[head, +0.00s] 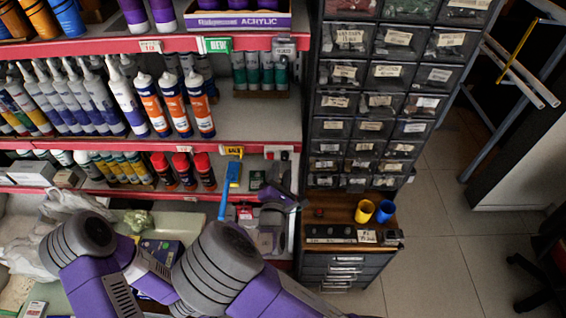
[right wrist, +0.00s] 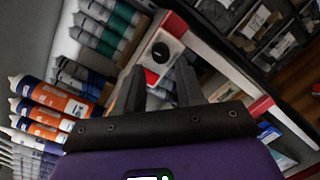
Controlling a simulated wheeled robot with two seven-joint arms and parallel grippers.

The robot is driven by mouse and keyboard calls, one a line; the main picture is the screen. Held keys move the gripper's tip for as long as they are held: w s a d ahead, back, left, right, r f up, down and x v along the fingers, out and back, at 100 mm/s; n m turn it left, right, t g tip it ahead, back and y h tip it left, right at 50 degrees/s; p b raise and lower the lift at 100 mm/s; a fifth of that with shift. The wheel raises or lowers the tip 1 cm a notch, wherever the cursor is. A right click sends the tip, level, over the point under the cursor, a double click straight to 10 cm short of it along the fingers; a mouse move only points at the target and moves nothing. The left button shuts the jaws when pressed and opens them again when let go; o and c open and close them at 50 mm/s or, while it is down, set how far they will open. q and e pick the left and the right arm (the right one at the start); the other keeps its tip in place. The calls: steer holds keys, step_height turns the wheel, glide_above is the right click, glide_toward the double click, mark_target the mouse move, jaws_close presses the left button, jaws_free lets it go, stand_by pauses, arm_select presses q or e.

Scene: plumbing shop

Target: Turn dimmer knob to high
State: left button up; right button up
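A white plate with a round black dimmer knob (right wrist: 160,52) shows in the right wrist view, on the red-edged shelf front. In the head view the small white plate (head: 285,154) is on the shelf edge left of the drawer cabinet; the knob's setting is too small to read. My right gripper (head: 279,170) is just below the plate in the head view. In the right wrist view its dark fingers (right wrist: 157,78) are spread apart with nothing held, and the knob shows beyond the gap between them. My left gripper is not seen; only arm parts show.
Shelves hold rows of white and orange sealant tubes (head: 172,105) at left. A drawer cabinet (head: 368,100) stands right of the plate. Yellow (head: 364,211) and blue (head: 385,211) cups stand on the wooden top below it.

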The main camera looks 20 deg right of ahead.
mark_target(284, 160)
steer(key=shift+x, duration=2.15)
jaws_close()
